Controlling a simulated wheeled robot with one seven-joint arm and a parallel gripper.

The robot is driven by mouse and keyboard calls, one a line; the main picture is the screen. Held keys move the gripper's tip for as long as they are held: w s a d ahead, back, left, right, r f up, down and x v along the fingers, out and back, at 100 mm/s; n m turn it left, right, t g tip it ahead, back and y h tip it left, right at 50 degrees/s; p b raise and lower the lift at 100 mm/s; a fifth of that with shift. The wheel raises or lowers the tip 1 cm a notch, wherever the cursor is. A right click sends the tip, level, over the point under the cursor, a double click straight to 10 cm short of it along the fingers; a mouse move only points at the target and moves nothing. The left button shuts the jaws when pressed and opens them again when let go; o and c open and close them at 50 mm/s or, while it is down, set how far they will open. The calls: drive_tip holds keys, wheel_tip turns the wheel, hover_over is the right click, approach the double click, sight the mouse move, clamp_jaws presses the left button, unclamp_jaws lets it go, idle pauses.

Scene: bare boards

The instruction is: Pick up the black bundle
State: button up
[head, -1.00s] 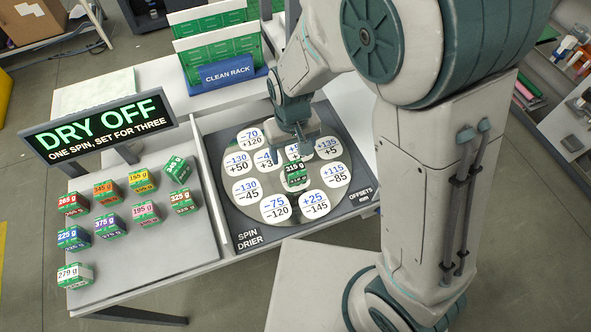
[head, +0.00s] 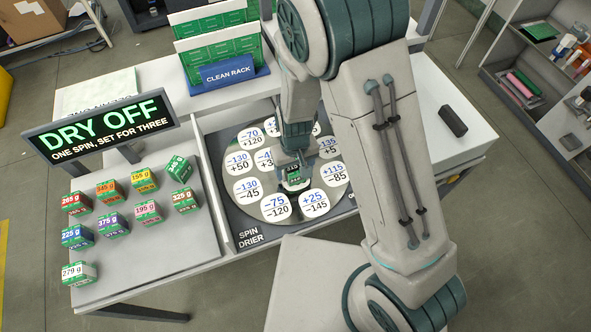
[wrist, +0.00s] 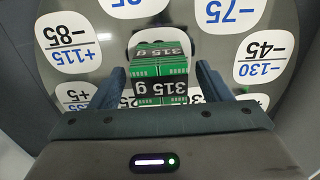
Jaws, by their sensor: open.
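The black bundle (head: 293,174) is a green block with a black band marked 315 g. It sits near the middle of the round spin drier plate (head: 246,207). In the wrist view the bundle (wrist: 160,60) stands between the two fingers of my gripper (wrist: 163,76), one finger on each side. My gripper (head: 293,184) is open and low over the plate, around the bundle. I cannot tell whether either finger touches it. In the head view my gripper partly hides the bundle.
Several other bundles, such as the white-banded one (head: 77,273), stand on the left tray (head: 150,250). The DRY OFF sign (head: 103,127) rises behind them. The clean rack (head: 230,74) is at the back. A dark block (head: 453,121) lies on the right tabletop.

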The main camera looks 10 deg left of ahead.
drive_tip(key=c, duration=1.1)
drive_tip(key=shift+c, duration=0.7)
drive_tip(key=shift+r, duration=0.1)
